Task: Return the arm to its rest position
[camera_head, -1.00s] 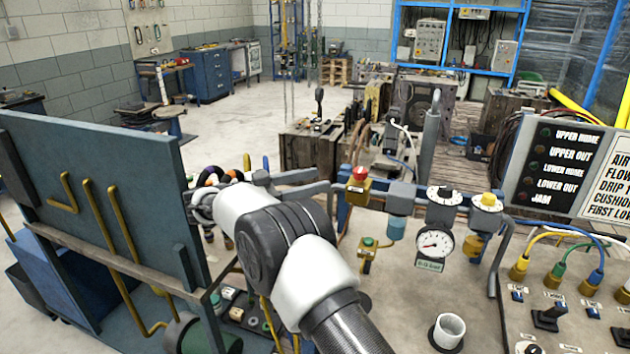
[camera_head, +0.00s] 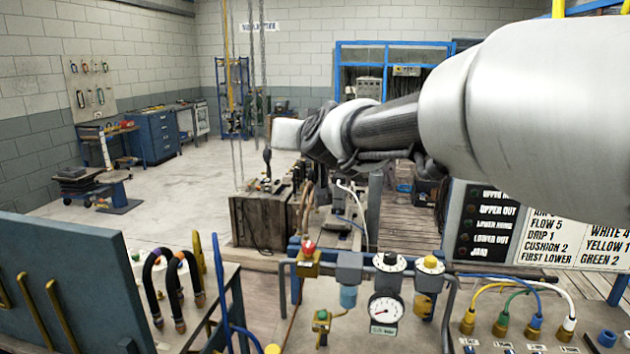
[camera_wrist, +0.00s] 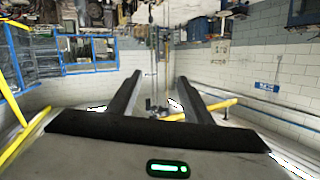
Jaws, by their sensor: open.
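My arm (camera_head: 390,125) reaches in from the right in the head view and is raised over the bench, crossing the upper right of the picture. Its far end points left, above the floor beyond the bench, and I cannot make out the fingers there. In the wrist view my gripper (camera_wrist: 159,76) shows two dark fingers standing well apart with nothing between them. The wrist view is upside down, with the room's floor at the top and walls below.
A panel of gauges and valves, with a pressure gauge (camera_head: 385,310), stands in front below the arm. A sign board (camera_head: 550,235) is at the right. The floor behind (camera_head: 180,200) is open.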

